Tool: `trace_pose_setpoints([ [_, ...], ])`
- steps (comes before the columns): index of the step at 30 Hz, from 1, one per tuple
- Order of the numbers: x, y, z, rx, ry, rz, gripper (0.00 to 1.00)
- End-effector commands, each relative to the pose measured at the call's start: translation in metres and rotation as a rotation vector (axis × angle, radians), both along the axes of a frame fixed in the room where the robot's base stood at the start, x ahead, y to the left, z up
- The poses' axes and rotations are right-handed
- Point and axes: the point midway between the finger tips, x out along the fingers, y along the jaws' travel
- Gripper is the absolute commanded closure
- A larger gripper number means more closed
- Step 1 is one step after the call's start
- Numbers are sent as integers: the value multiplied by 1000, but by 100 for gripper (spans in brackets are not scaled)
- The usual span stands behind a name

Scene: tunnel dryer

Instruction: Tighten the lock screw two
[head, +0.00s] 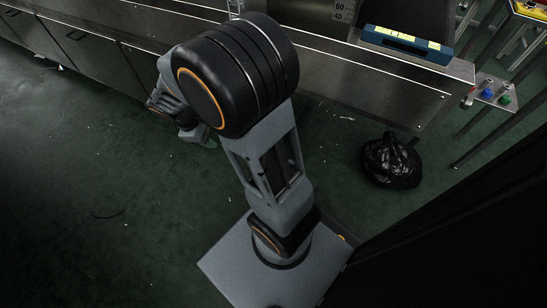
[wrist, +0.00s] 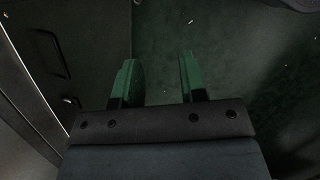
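My gripper (wrist: 157,80) shows in the wrist view with its two green-tipped fingers apart and nothing between them. It points toward the dark green floor beside a grey cabinet front. In the head view my arm reaches to the left, low in front of the metal machine, and its end is mostly hidden behind my own arm links. I cannot make out lock screw two in either view.
The long metal machine (head: 350,75) runs along the back, with cabinet doors (head: 85,55) at left. A blue box (head: 405,45) sits on its top. A small panel with coloured buttons (head: 495,92) is at right. A black bag (head: 391,163) lies on the floor. Floor at left is mostly clear.

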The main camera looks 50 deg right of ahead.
Motion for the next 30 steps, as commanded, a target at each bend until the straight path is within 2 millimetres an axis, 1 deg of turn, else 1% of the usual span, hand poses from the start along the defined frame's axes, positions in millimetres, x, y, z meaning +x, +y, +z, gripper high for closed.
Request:
trace_pose_setpoints([
  [1,11,-10,-15,-41,88,69,62],
  [5,34,-34,-57,-138,297,259,62],
  [6,40,-41,-71,-164,362,321,62],
  [8,47,-51,-94,-201,462,411,62],
  [10,53,-62,-123,-240,578,518,62],
  [13,57,-76,-167,-288,746,672,62],
  [14,57,-80,-181,-301,794,718,62],
  [15,56,-84,-198,-316,859,777,62],
  [17,53,-90,-225,-337,950,865,62],
  [18,50,-94,-242,-350,1010,920,62],
  [21,39,-101,-280,-375,1142,1046,62],
  [24,25,-106,-313,-394,1251,1152,62],
  [27,13,-109,-338,-408,1335,1236,62],
  [30,3,-111,-355,-418,1393,1295,62],
])
